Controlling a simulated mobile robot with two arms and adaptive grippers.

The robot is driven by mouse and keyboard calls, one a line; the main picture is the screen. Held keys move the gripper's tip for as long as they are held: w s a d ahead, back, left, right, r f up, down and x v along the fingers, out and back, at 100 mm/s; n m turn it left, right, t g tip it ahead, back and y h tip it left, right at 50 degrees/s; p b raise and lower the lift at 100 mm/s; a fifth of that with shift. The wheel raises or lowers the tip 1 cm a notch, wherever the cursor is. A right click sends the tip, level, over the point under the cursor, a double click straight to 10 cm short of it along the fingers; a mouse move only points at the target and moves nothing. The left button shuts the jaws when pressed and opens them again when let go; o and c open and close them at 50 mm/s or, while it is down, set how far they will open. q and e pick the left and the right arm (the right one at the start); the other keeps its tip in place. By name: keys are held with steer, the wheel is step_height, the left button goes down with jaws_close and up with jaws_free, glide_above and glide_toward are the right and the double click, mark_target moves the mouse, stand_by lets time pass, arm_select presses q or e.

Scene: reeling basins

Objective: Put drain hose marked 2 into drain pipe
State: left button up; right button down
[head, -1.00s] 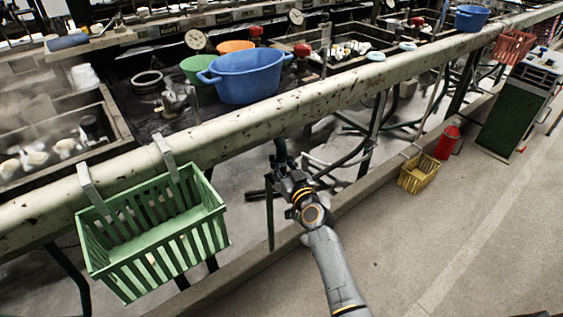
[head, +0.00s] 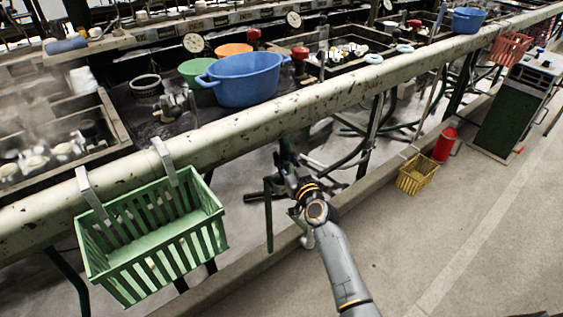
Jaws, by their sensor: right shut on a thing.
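My right gripper (head: 288,172) is under the long cream pipe, in front of the basin stands. It is shut on a dark green hose (head: 285,149), which rises from the fingers toward the underside of the cream pipe. The fingertips are small and dark here, and no number on the hose can be read. Whether the hose's end is free, and where it lies, cannot be told. I cannot pick out the drain pipe with certainty among the dark tubes and legs below the basins. My left gripper is not in view.
The cream pipe (head: 255,128) runs across above my right gripper. A green basket (head: 150,245) hangs from it at left. A blue tub (head: 245,80) stands behind it. A yellow basket (head: 416,177) and red can (head: 445,145) stand right. The floor at lower right is clear.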

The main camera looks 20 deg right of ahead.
steer(key=shift+w+d, duration=0.15)
steer(key=shift+d, duration=0.3)
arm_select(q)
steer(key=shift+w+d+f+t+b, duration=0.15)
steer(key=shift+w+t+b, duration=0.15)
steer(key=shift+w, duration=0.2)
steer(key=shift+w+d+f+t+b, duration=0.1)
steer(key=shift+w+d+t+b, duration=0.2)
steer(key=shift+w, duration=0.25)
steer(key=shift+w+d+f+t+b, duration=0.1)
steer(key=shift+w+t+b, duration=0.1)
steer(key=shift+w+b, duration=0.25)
arm_select(e)
steer(key=shift+w+d+r, duration=0.1)
steer(key=shift+w+d, duration=0.15)
steer(key=shift+d, duration=0.35)
steer(key=shift+w+d+f, duration=0.1)
steer(key=shift+w+d, duration=0.1)
steer(key=shift+d, duration=0.4)
steer(key=shift+w+d+r, duration=0.1)
steer(key=shift+w+d, duration=0.15)
steer(key=shift+d, duration=0.35)
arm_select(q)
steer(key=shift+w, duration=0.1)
